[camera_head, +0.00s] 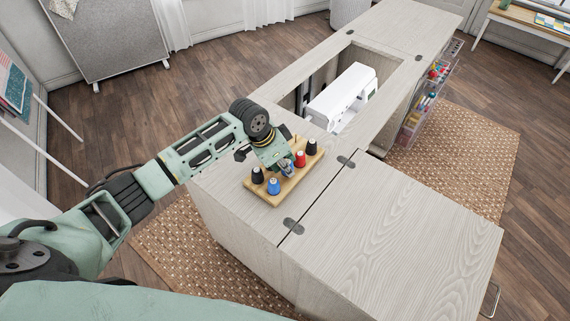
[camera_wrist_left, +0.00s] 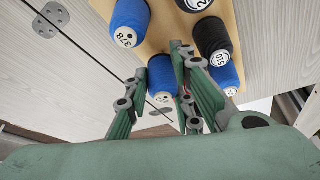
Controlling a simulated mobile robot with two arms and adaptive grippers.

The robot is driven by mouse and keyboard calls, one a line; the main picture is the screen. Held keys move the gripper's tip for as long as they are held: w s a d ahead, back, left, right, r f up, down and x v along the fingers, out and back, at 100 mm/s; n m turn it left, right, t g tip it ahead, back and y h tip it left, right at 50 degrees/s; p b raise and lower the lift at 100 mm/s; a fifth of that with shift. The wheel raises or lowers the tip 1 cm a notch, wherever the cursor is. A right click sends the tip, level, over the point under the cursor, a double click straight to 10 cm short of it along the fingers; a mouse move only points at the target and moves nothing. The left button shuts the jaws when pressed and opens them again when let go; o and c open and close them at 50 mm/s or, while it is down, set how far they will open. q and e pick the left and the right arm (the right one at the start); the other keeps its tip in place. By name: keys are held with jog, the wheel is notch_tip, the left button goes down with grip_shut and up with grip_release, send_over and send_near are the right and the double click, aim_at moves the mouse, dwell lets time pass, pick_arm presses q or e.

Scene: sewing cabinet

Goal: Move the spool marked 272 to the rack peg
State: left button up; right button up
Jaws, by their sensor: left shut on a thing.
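A light wooden spool rack (camera_head: 276,201) lies on the cabinet top with several spools on it. My left gripper (camera_head: 285,165) is over the middle of the rack, its fingers pointing down. In the left wrist view, my left gripper (camera_wrist_left: 158,85) is shut on a blue spool (camera_wrist_left: 160,74) between its fingers. A bare peg (camera_head: 296,140) shows at the rack's far end.
A blue spool (camera_head: 273,186), a black spool (camera_head: 257,175), a red spool (camera_head: 300,159) and another black spool (camera_head: 312,147) stand close around the gripper. A white sewing machine (camera_head: 342,97) sits in the cabinet opening behind. The cabinet's front right top (camera_head: 390,220) is clear.

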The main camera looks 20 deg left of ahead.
pick_arm(q)
jog(key=shift+f, duration=0.3)
jog(key=o, duration=0.9)
jog(key=v, duration=1.2)
